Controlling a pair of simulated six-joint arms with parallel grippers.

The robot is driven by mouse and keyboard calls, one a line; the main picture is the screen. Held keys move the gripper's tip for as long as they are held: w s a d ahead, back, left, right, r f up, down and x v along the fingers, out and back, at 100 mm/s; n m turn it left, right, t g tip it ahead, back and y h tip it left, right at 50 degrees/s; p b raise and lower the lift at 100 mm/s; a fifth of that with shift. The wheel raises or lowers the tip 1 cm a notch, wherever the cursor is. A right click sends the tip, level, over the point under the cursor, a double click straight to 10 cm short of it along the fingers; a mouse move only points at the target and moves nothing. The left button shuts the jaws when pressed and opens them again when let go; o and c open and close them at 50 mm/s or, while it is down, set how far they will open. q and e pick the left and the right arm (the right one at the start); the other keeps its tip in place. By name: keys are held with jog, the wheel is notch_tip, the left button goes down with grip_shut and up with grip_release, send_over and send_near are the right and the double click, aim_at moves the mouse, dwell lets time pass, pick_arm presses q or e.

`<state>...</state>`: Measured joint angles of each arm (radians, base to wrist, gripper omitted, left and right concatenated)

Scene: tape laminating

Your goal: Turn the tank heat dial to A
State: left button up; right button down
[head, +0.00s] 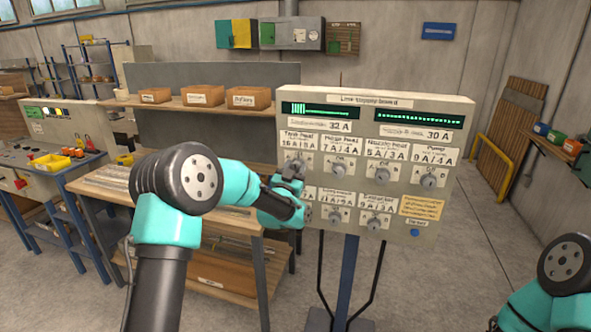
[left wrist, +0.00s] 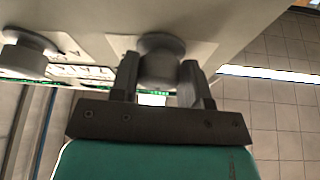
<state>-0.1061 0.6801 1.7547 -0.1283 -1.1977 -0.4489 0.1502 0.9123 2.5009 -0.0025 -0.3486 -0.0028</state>
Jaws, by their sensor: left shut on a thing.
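The tank heat dial is the top-left knob of the grey panel (head: 408,207), under the label that reads as Tank Heat (head: 298,136). In the head view my left gripper (head: 291,172) covers most of that dial. In the left wrist view the round grey dial (left wrist: 162,60) sits between the two fingers of my left gripper (left wrist: 161,84), which are shut on it. The dial's pointer and its setting are hidden. My right arm shows at the lower right of the head view, but its gripper is out of frame.
Other knobs sit close by: one to the right (head: 339,170), which has a clear gap from my gripper, and more in the lower row (head: 335,219). A workbench with cardboard boxes (head: 248,97) stands behind my left arm. Open floor lies right of the panel.

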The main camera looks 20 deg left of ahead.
pick_arm(q)
jog(key=shift+d+n, duration=0.15)
jog(key=shift+n, duration=0.25)
jog(key=n+y, duration=0.4)
jog(key=n, duration=0.2)
jog(key=shift+d+r+n+g+y, duration=0.15)
jog(key=shift+n+y, duration=0.5)
jog(key=shift+n, duration=0.8)
jog(key=shift+a+n+g+y, duration=0.1)
jog(key=shift+n+g+y, duration=0.15)
jog(key=shift+n+y, duration=0.8)
jog(key=shift+n, duration=0.6)
jog(key=o, duration=0.9)
jog(key=shift+w+d+h, duration=0.1)
jog(key=shift+h, duration=0.3)
jog(key=shift+c, duration=0.2)
